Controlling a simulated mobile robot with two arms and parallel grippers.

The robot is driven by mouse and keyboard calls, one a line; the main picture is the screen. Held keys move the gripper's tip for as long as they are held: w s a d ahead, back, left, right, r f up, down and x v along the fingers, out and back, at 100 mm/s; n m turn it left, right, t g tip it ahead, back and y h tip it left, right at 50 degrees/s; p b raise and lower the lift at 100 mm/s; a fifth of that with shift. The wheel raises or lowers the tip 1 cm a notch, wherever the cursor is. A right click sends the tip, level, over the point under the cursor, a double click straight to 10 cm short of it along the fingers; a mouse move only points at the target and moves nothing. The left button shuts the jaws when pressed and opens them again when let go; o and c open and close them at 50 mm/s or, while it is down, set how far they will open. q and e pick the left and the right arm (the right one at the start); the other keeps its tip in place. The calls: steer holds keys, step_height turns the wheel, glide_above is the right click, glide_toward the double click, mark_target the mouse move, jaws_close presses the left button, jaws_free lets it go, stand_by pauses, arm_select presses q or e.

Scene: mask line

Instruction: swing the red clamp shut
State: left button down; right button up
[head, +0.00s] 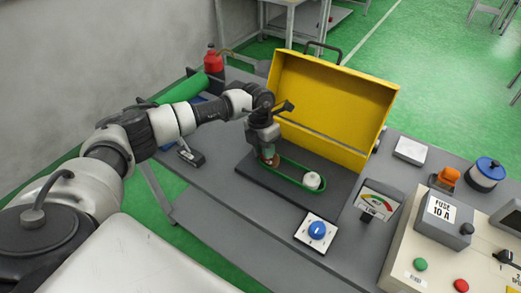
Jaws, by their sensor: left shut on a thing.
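My left gripper (266,150) points down over the left end of a green oval frame (285,180) on a dark plate. It is shut on a small reddish part (270,161), which looks like the red clamp. The fingers hide most of this part, so I cannot tell how far it is swung. A white round piece (312,181) sits inside the right end of the green frame, apart from the gripper. My right gripper is not in view.
A raised yellow cover (330,100) stands right behind the dark plate (335,190). A blue-knob dial (317,231), a gauge (378,204) and a control panel (400,262) lie to the front and right. A red bottle (213,62) and a green roll (185,88) are at the back left.

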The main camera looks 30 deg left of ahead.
arm_select(q)
steer(key=n, duration=0.1)
steer(key=w+n, duration=0.1)
steer(key=n, duration=0.1)
steer(key=w+n, duration=0.1)
steer(key=shift+d+n+t, duration=0.3)
steer(key=shift+t, duration=0.1)
stand_by(0.4)
steer(key=c, duration=1)
jaws_free()
steer(key=r, duration=0.3)
steer(key=a+r+b, duration=0.1)
steer(key=r, duration=0.3)
steer(key=a+r, duration=0.1)
steer(key=r, duration=0.2)
steer(key=shift+s+r+b, duration=0.1)
steer(key=shift+r+b, duration=0.2)
